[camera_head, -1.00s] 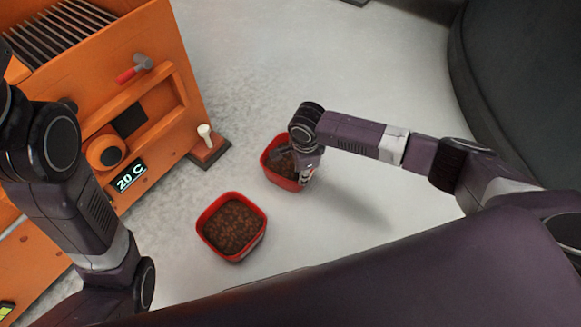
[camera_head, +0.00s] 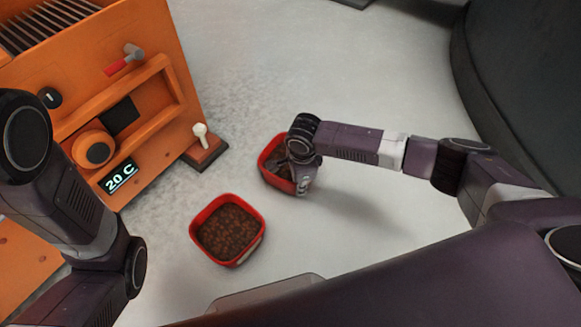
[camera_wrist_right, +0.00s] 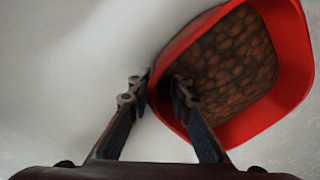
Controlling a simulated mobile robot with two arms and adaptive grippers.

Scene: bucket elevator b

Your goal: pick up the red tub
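Two red tubs filled with brown lumps are on the pale floor. The far red tub (camera_head: 266,174) is partly hidden by my right wrist. The near red tub (camera_head: 234,263) stands apart from any gripper. My right gripper (camera_head: 299,187) is at the right side of the far tub. In the right wrist view, my right gripper (camera_wrist_right: 157,88) has one finger inside and one outside the wall of the red tub (camera_wrist_right: 296,75). Both fingertips are close against the rim and look shut on it. My left arm shows at the left, but its gripper is out of view.
An orange machine (camera_head: 160,95) with a 20 C display (camera_head: 119,176) and a red-handled lever (camera_head: 124,60) stands at the left. A white-knobbed lever (camera_head: 200,133) sits at its foot. A dark round body (camera_head: 510,80) is at the upper right. The floor between is clear.

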